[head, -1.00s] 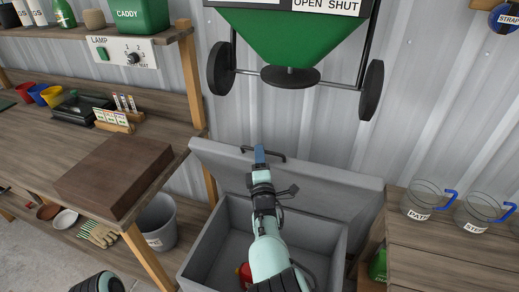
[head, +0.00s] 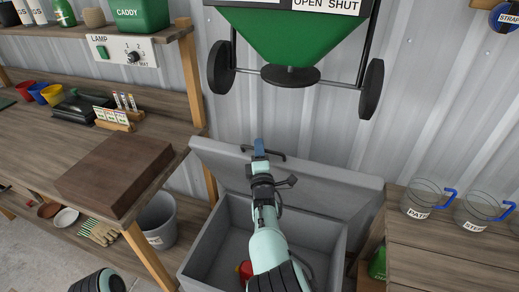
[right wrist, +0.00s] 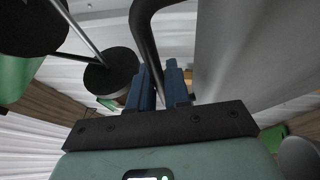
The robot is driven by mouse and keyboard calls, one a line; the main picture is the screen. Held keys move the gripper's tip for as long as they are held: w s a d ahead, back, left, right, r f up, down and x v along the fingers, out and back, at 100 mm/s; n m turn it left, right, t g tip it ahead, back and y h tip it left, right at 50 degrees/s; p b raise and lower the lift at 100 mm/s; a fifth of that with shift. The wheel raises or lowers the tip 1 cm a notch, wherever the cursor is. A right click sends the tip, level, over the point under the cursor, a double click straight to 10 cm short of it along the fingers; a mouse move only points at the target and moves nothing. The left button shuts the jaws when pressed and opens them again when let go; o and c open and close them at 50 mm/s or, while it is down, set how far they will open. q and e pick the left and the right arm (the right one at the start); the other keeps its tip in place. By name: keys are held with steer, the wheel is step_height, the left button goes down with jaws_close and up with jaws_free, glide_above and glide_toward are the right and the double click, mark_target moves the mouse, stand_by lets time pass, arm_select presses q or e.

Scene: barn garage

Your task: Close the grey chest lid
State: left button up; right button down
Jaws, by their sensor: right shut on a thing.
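The grey chest (head: 200,245) stands open on the floor below the wall, and its grey lid (head: 330,185) is tilted up and back toward the wall. A black bar handle (head: 277,156) sits at the lid's upper edge; it also shows in the right wrist view (right wrist: 143,35), running down between the blue fingers. My right gripper (head: 259,147) is shut on this handle, and it shows in the right wrist view too (right wrist: 161,88). My right arm crosses over the chest opening and hides part of the inside. My left gripper is not in view.
A red thing (head: 245,271) lies inside the chest. A workbench with a brown block (head: 115,172) is at left, with a grey bucket (head: 158,220) beside the chest. A shelf with jugs (head: 425,198) is at right. A green spreader (head: 290,35) hangs above.

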steer(key=shift+s+a+f, duration=0.15)
steer(key=shift+s+f, duration=0.15)
arm_select(q)
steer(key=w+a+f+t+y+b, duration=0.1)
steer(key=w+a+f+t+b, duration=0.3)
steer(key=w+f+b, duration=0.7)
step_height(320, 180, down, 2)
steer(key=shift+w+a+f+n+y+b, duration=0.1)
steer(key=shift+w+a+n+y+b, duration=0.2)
steer(key=shift+b, duration=0.8)
arm_select(e)
steer(key=s+a+f+t, duration=0.1)
steer(key=s+a+f, duration=0.2)
steer(key=s+f, duration=0.3)
steer(key=s+a+f+n, duration=0.1)
steer(key=s+a+f, duration=0.2)
steer(key=s+f, duration=0.4)
steer(key=s+a+f+t, duration=0.1)
steer(key=s+a+f, duration=0.2)
steer(key=s+f, duration=0.4)
steer(key=s, duration=0.3)
steer(key=shift+a+f+t, duration=0.15)
steer(key=shift+a+t, duration=0.1)
steer(key=shift+t, duration=0.05)
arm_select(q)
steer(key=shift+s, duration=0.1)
arm_select(e)
steer(key=shift+s, duration=0.1)
